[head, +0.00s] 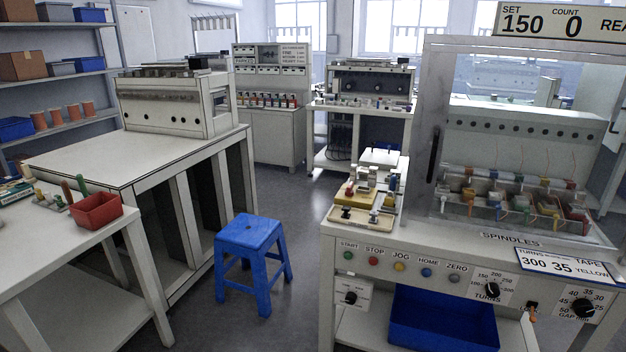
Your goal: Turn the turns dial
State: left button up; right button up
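The turns dial (487,287) is a black knob on a white scale plate, on the front panel of the winding machine at the right. The numbers 150, 200 and 250 seem to show around it, with the word TURNS below. The knob's exact pointing is too small to tell. The display (546,21) above the machine reads SET 150 and COUNT 0. A card (566,265) on the machine's top edge reads TURNS 300, 35, and TAPE YELLOW. Neither of my grippers is in view.
Coloured buttons (400,267) run left of the dial; a GAP dial (583,308) sits at its right. A blue bin (443,320) stands under the panel. A blue stool (250,262) stands on the floor at the left of the machine. A red bin (96,211) sits on the left table.

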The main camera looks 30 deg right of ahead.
aim_at(492, 290)
jog(key=z, duration=1.9)
